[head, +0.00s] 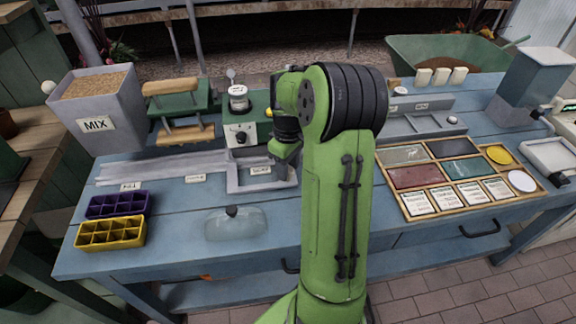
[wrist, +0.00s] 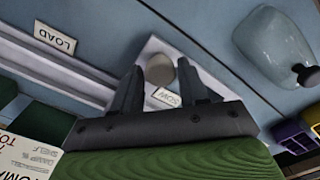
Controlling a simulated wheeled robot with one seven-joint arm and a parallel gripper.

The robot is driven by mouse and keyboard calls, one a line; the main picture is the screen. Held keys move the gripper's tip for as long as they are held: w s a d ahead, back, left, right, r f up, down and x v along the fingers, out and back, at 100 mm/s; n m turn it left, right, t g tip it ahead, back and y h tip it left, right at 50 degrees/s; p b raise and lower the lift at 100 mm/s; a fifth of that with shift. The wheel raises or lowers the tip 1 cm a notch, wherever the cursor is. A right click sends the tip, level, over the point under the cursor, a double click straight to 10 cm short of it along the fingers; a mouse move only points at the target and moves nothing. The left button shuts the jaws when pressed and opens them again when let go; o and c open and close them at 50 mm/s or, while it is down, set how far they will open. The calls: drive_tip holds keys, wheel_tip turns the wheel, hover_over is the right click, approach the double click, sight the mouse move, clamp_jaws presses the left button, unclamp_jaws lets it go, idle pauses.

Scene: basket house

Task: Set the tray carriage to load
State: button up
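In the head view my arm hides the knob, fingertips and LOAD label.
A glass dome (head: 235,225) stands in front of the rail. Purple (head: 118,205) and yellow (head: 110,233) cell trays lie at the front left. A MIX bin (head: 100,108) is behind the rail's left end. A wooden tray (head: 455,228) with cards lies at the right.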

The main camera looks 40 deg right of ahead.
clamp_jaws()
drive_tip(key=s+d+p, duration=0.2)
drive_tip(key=s+d, duration=0.2)
drive_tip(key=d, duration=0.2)
drive_tip(key=s+d+p, duration=0.2)
drive_tip(key=s+d, duration=0.2)
drive_tip(key=d, duration=0.1)
drive_tip(key=s+d+p, duration=0.2)
drive_tip(key=s+d, duration=0.2)
drive_tip(key=d, duration=0.2)
drive_tip(key=shift+s+d, duration=0.1)
drive_tip(key=shift+d, duration=0.2)
drive_tip(key=shift+o, duration=1.9)
unclamp_jaws()
drive_tip(key=shift+d, duration=0.15)
drive_tip(key=shift+r, duration=0.1)
